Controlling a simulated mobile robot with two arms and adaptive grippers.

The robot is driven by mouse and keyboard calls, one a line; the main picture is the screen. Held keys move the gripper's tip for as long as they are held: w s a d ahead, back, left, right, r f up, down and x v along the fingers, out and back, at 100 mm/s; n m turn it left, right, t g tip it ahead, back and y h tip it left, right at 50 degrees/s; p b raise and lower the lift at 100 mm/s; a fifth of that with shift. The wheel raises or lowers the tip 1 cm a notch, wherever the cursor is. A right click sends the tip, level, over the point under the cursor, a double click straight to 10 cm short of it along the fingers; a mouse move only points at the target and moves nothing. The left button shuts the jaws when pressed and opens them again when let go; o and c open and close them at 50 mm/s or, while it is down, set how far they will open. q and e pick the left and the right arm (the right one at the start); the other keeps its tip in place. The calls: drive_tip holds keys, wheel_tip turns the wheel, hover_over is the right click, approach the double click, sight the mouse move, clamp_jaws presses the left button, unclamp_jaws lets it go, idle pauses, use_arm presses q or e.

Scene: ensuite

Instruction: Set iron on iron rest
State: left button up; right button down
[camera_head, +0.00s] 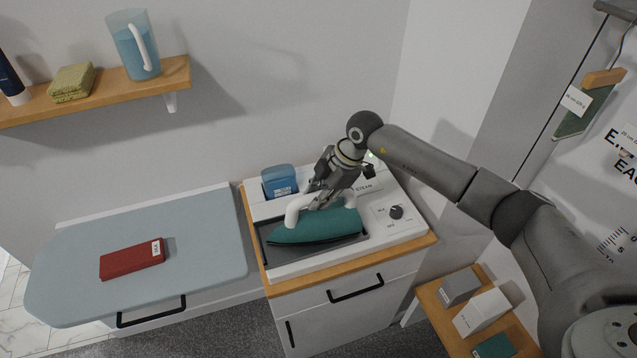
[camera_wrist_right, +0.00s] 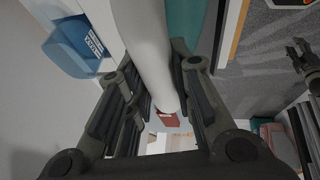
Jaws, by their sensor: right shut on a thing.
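The teal iron (camera_head: 315,228) with a white handle is over the dark iron rest (camera_head: 273,257), a recessed plate in the top of a white steam unit. The iron lies about level, tip toward the left. I cannot tell whether its sole touches the rest. My right gripper (camera_head: 322,188) is shut on the iron's white handle (camera_wrist_right: 146,50) from above. In the right wrist view the handle runs between the two fingers. What looks like my left gripper (camera_wrist_right: 303,58) shows small at the right edge there; its finger gap is unclear. It is outside the head view.
A blue container (camera_head: 279,181) stands behind the iron, and a knob (camera_head: 396,212) sits at its right. A blue-grey ironing board (camera_head: 205,245) with a red box (camera_head: 132,259) is at left. A low wooden stand (camera_head: 437,309) with boxes is at lower right. A shelf (camera_head: 110,95) hangs above.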

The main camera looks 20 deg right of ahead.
drive_tip(key=shift+w, duration=0.1)
drive_tip(key=c, duration=1.7)
unclamp_jaws()
drive_tip(key=shift+f, duration=0.2)
drive_tip(key=o, duration=0.4)
drive_tip(key=shift+o, duration=0.2)
drive_tip(key=shift+r, duration=0.15)
drive_tip(key=shift+d+r+b, duration=0.15)
drive_tip(key=shift+r+b, duration=0.15)
drive_tip(key=shift+b, duration=0.1)
drive_tip(key=b+v, duration=0.4)
drive_tip(key=v, duration=0.7)
drive_tip(key=shift+s, duration=0.25)
